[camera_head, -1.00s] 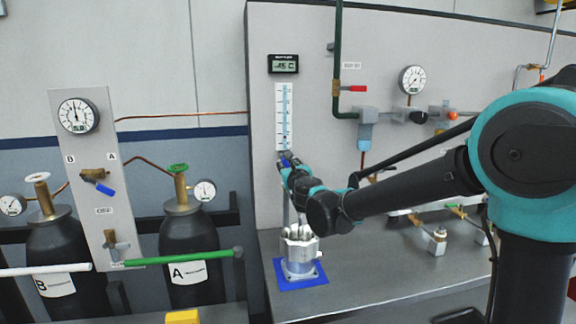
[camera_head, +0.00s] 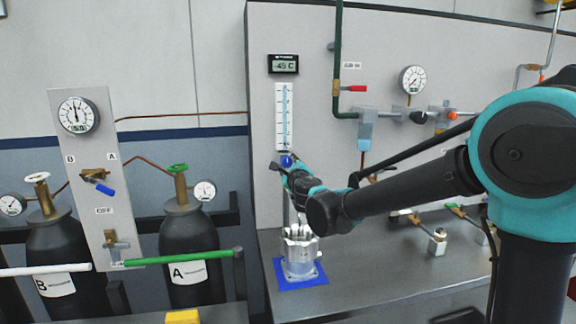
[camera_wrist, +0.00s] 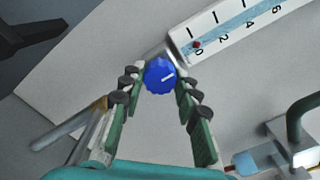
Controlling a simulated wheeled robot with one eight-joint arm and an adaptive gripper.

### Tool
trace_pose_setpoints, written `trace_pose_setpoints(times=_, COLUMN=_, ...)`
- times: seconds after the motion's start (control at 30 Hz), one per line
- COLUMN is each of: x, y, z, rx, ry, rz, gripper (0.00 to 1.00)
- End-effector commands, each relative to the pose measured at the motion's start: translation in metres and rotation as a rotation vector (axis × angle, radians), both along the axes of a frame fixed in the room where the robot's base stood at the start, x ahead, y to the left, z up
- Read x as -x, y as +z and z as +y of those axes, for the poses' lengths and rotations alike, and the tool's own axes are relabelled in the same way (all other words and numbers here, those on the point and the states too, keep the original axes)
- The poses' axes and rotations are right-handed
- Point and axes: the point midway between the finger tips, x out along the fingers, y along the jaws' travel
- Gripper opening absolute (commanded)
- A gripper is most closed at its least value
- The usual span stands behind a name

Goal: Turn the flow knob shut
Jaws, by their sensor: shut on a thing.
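The flow knob (camera_head: 287,161) is a blue ribbed disc at the foot of the flow meter (camera_head: 284,112), which is a tall white scale on the grey panel. In the head view my gripper (camera_head: 285,167) reaches the knob from below. A red float (camera_wrist: 196,45) sits by the 0 mark of the meter scale (camera_wrist: 245,20).
A clear-sided metal vessel (camera_head: 299,250) stands on a blue mat (camera_head: 315,281) beneath my gripper. A green pipe with a red-handled valve (camera_head: 357,89) is to the right. Gas cylinders (camera_head: 190,255) stand at left. The bench (camera_head: 400,275) is bare at front right.

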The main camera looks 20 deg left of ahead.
Motion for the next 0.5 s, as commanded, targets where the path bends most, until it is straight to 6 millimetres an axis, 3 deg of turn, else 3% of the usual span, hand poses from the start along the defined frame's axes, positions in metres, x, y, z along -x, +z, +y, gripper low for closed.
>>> trace_pose_setpoints(times=0.43, x=0.0009, y=-0.0007, z=-0.0002, rx=0.009, ry=0.001, rz=-0.005, gripper=0.02)
trace_pose_setpoints(times=0.47, x=0.0009, y=-0.0007, z=-0.0002, rx=0.009, ry=0.001, rz=-0.005, gripper=0.32)
trace_pose_setpoints(times=0.5, x=0.0008, y=-0.0007, z=-0.0002, rx=0.008, ry=0.001, rz=-0.004, gripper=0.37)
